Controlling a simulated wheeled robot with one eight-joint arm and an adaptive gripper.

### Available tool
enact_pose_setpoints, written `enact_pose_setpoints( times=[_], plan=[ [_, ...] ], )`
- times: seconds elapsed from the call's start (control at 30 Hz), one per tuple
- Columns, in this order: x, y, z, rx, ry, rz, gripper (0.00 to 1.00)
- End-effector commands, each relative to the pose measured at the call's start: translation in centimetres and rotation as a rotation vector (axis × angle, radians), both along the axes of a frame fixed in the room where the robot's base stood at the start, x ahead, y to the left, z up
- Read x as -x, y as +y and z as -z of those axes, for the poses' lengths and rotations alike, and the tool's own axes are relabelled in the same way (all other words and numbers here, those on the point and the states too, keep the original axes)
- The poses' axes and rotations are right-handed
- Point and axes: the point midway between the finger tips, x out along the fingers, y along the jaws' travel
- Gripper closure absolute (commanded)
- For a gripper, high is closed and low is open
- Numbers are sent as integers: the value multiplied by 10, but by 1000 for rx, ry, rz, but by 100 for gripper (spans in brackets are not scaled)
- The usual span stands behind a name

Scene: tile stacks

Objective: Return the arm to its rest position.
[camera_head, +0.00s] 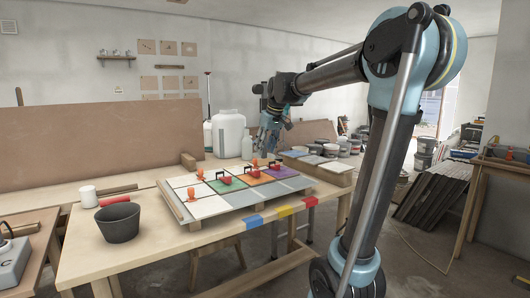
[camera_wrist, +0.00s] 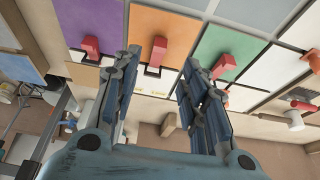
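My gripper (camera_head: 270,128) is raised above the back of the workbench, fingers pointing down, over the far side of the tile board. In the wrist view the two fingers (camera_wrist: 160,80) are spread apart with nothing between them. Below them lie a purple tile (camera_wrist: 88,18), an orange tile (camera_wrist: 175,25) and a green tile (camera_wrist: 228,45), each with a red handle-like piece at its edge. In the head view the tile board (camera_head: 190,222) holds coloured and pale tiles with red and orange pieces on top. My arm reaches in from the right.
A dark bucket (camera_head: 119,223) stands at the bench's front left, with a white-headed mallet (camera_head: 88,196) behind it. A white canister (camera_head: 229,134) and a pale bottle (camera_head: 247,146) stand at the back. Tile stacks (camera_head: 318,160) lie right of the board. Dark panels (camera_head: 432,190) lean at right.

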Motion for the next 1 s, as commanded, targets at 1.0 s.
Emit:
enact_pose_setpoints(
  times=[1.0],
  plan=[
    [203,-137,137,41,115,340,60]
  ],
)
